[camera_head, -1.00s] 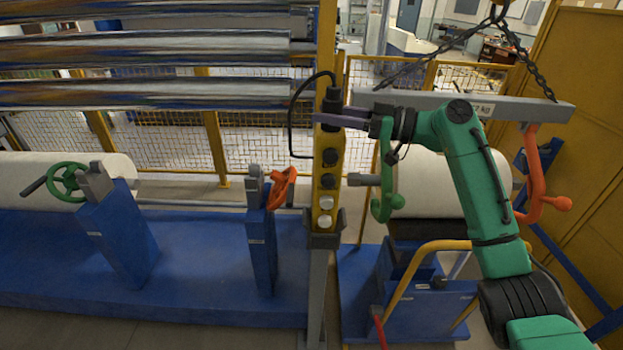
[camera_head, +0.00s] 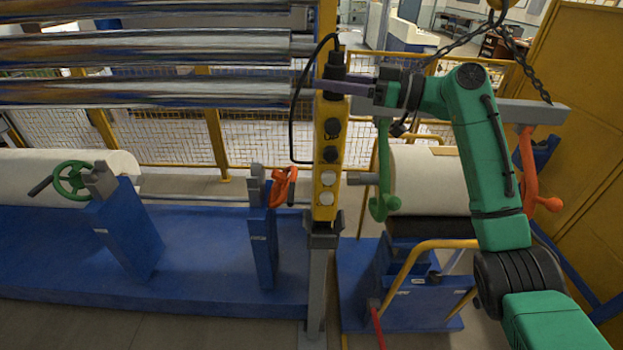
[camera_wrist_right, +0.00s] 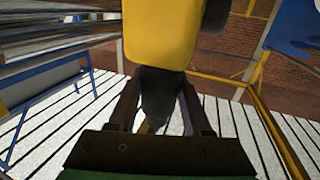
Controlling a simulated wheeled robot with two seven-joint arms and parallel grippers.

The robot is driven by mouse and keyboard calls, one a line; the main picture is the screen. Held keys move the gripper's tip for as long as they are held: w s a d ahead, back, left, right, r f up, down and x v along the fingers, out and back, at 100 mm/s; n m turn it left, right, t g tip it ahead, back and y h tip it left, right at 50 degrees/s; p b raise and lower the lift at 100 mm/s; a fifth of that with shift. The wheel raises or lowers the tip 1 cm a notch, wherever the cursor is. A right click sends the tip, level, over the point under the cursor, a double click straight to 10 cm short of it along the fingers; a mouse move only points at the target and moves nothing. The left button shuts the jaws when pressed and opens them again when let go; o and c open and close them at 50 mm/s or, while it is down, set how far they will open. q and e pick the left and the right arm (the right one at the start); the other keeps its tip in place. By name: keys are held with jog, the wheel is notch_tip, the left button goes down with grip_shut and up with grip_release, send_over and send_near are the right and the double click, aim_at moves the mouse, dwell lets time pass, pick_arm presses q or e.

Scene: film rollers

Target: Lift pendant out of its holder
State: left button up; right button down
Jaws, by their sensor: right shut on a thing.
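The pendant (camera_head: 327,167) is a yellow upright control box with a column of dark and pale buttons and a black top. Its black cable loops down on the left. My right gripper (camera_head: 345,87) comes in from the right and is shut on the pendant's dark upper part. In the right wrist view the pendant's yellow body (camera_wrist_right: 160,35) fills the top centre, and its black neck (camera_wrist_right: 158,95) lies between my fingers. The grey holder (camera_head: 323,234) sits on a post, and the pendant's lower end is still at its upper edge. My left gripper is out of view.
Shiny rollers (camera_head: 150,90) stretch across the upper left. A grey lifting beam (camera_head: 450,106) on chains, with green and orange hooks, hangs behind my right arm. A white roll (camera_head: 430,180) lies behind it. Blue stands (camera_head: 128,230) are at left.

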notch_tip(320, 180, up, 2)
jog(key=shift+r+p, duration=0.15)
jog(key=shift+p, duration=0.2)
jog(key=shift+s+a+f+b, duration=0.3)
jog(key=shift+s+b, duration=0.15)
jog(key=shift+b, duration=0.25)
jog(key=s+a+b, duration=0.5)
jog(key=s, duration=0.4)
jog(key=shift+s+a+r+b, duration=0.15)
jog(key=shift+a+r+b, duration=0.1)
jog(key=shift+a+b, duration=0.1)
jog(key=shift+d, duration=0.1)
dwell(0.6)
